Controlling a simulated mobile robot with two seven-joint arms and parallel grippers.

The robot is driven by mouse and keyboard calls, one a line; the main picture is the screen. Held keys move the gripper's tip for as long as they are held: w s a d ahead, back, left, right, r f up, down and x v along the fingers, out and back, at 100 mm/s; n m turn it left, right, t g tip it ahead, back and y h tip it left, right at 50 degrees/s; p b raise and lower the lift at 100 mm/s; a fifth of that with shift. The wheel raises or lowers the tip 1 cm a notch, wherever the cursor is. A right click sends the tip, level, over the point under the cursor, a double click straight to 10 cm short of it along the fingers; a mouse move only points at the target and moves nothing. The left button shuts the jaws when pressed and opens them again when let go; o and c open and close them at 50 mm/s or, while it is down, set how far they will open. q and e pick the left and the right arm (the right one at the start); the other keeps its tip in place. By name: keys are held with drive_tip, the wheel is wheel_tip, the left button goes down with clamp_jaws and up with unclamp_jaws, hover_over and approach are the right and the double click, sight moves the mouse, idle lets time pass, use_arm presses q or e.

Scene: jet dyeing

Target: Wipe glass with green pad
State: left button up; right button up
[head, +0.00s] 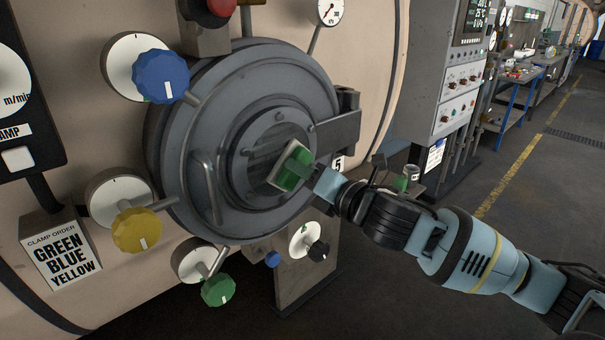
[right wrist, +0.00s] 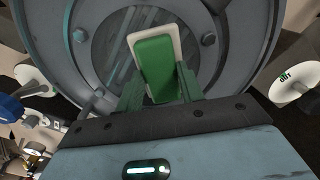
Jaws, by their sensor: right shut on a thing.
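The round glass (head: 262,150) sits in the middle of the grey machine door (head: 195,115). It looks dark and streaky, and it also shows in the right wrist view (right wrist: 110,60). My right gripper (head: 305,170) is shut on the green pad (head: 290,172), which has a pale face turned toward the glass. In the right wrist view the pad (right wrist: 155,68) stands between the green fingers, in front of the glass. The pad covers the lower right of the glass in the head view. I cannot tell whether it touches the glass. My left gripper is not in view.
Blue (head: 162,77), yellow (head: 137,230) and green (head: 218,290) knobs stick out left of and below the door. A door handle (head: 207,187) juts out left of the glass. A hinge bracket (head: 335,132) is at the right. Open floor lies right.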

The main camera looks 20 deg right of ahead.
drive_tip(key=shift+d, duration=0.15)
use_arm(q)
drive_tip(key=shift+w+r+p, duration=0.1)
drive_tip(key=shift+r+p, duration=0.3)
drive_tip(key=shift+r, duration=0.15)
use_arm(e)
drive_tip(key=d, duration=0.1)
drive_tip(key=w+d, duration=0.1)
drive_tip(key=d, duration=0.1)
drive_tip(key=shift+w, duration=0.15)
